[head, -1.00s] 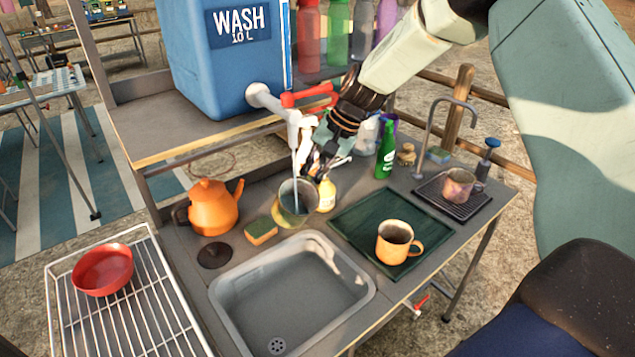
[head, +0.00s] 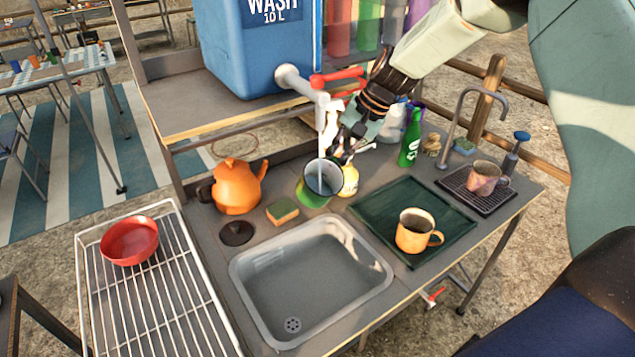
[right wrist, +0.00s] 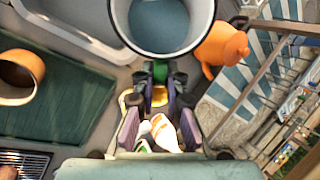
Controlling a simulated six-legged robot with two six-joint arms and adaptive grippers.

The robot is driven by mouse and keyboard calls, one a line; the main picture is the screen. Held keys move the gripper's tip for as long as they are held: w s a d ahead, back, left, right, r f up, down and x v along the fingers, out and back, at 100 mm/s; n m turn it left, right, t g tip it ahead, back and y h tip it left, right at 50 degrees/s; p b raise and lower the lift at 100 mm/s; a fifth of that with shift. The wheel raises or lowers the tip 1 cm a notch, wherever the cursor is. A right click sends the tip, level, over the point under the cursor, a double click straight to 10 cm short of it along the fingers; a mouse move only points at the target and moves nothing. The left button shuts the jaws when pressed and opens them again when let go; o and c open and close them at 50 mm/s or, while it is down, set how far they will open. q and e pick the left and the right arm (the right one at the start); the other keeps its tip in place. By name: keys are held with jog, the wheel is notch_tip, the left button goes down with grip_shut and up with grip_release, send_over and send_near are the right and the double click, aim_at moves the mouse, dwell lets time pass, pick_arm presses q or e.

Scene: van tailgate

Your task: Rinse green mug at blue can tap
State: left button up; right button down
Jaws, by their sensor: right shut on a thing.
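The green mug (head: 313,196) is under the spout of the tap (head: 309,88) on the blue can (head: 245,50). A pale stream of water (head: 320,146) runs from the spout into the mug. My right gripper (head: 345,152) is shut on the mug's handle, at the mug's right side. In the right wrist view the mug (right wrist: 163,50) shows its pale rim and bluish-grey inside, with the green handle (right wrist: 160,72) between the fingers. The tap's red lever (head: 340,76) points right. My left gripper is not in view.
A grey sink basin (head: 375,285) is in front of the mug. An orange kettle (head: 237,188) and a sponge (head: 283,211) stand left of it, a yellow bottle (head: 349,180) close at its right. An orange mug (head: 412,236) sits on a dark green mat (head: 375,205).

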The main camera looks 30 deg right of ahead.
jog(key=shift+d, duration=0.2)
jog(key=s+d+p, duration=0.1)
jog(key=s+p, duration=0.5)
jog(key=s, duration=0.1)
jog(key=shift+s+d, duration=0.35)
jog(key=shift+d, duration=0.05)
dwell(0.4)
jog(key=shift+a, duration=0.15)
jog(key=shift+d, duration=0.2)
jog(key=shift+a, duration=0.15)
dwell(0.6)
